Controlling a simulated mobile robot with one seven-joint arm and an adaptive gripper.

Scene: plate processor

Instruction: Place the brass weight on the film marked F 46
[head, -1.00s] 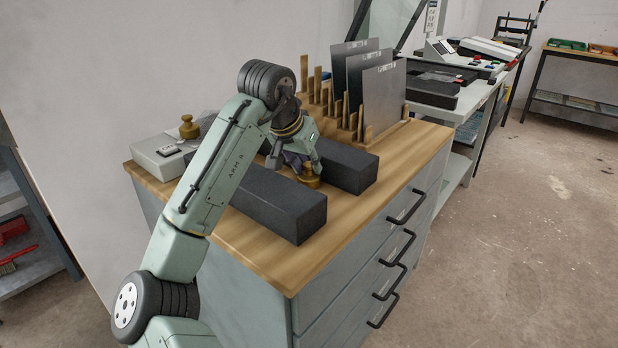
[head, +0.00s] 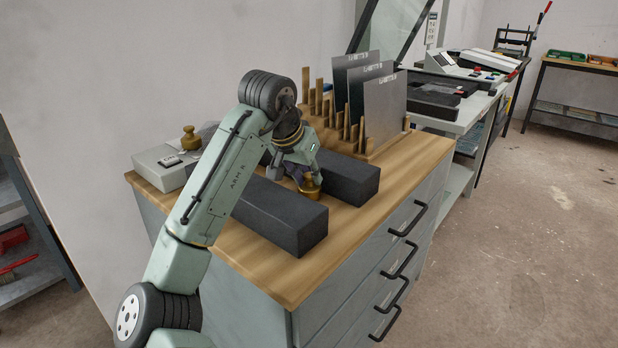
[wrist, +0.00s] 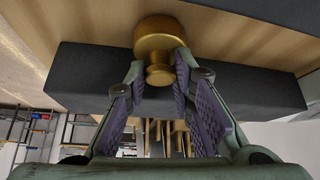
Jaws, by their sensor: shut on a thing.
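My gripper (wrist: 160,72) is shut on a brass weight (wrist: 158,40), with its purple-padded fingers on either side of the knob. In the head view the gripper (head: 303,177) and the held weight (head: 311,186) are at the gap between two dark grey blocks. I cannot tell whether the weight's base touches the wooden top. Another brass weight (head: 190,138) stands on a pale box with a small display at the back left. No film marked F 46 can be made out in these views.
The dark blocks (head: 283,213) and (head: 345,177) lie on the wooden cabinet top (head: 400,165). Wooden pegs (head: 350,128) and upright dark plates (head: 384,105) stand behind. A bench with machines (head: 470,95) is at the back right. The wood's front right edge is clear.

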